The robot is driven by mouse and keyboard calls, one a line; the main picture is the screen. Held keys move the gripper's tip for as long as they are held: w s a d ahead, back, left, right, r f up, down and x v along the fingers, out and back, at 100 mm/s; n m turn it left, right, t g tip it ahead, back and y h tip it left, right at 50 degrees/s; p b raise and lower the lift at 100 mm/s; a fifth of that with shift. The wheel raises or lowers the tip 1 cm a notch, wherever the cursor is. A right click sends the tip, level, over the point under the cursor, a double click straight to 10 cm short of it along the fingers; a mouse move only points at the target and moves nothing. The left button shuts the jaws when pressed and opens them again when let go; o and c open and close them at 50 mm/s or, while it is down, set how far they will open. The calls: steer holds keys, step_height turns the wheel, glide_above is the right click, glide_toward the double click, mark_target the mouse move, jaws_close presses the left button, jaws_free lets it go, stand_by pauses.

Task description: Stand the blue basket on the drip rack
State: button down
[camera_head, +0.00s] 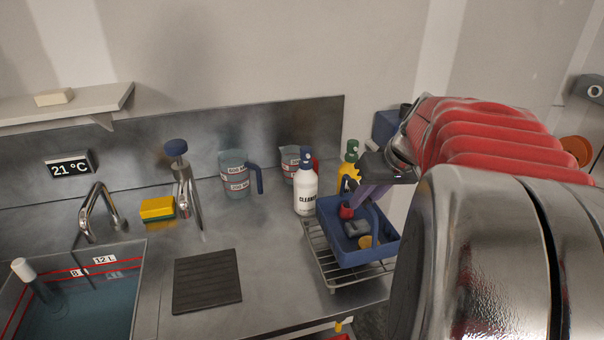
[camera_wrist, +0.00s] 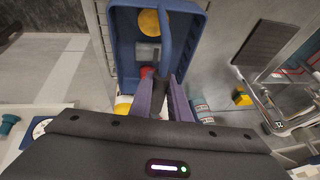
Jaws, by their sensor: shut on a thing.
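The blue basket (camera_head: 362,257) is upright over the drip rack (camera_head: 322,262), covering much of it; I cannot tell whether its bottom touches the wires. It holds a red item (camera_head: 346,210), a grey item and a yellow-orange round item. My gripper (camera_head: 372,190) is above the basket's back side, its purple fingers shut on the arched blue handle. In the wrist view the basket (camera_wrist: 122,50) lies beyond my gripper (camera_wrist: 162,88), with the handle running between the fingers. The basket hides part of the rack.
A white cleaner bottle (camera_head: 306,188) stands close left of the basket, with a yellow bottle (camera_head: 348,170) behind it. Measuring jugs (camera_head: 236,178) stand further left. A dark ribbed mat (camera_head: 207,281) lies on the counter, left of the rack. A water-filled sink (camera_head: 85,315) is at far left.

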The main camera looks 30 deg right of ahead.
steer(key=shift+f, duration=0.8)
steer(key=c, duration=1.7)
jaws_free()
steer(key=shift+o, duration=0.2)
steer(key=v, duration=1.2)
steer(key=shift+w, duration=0.1)
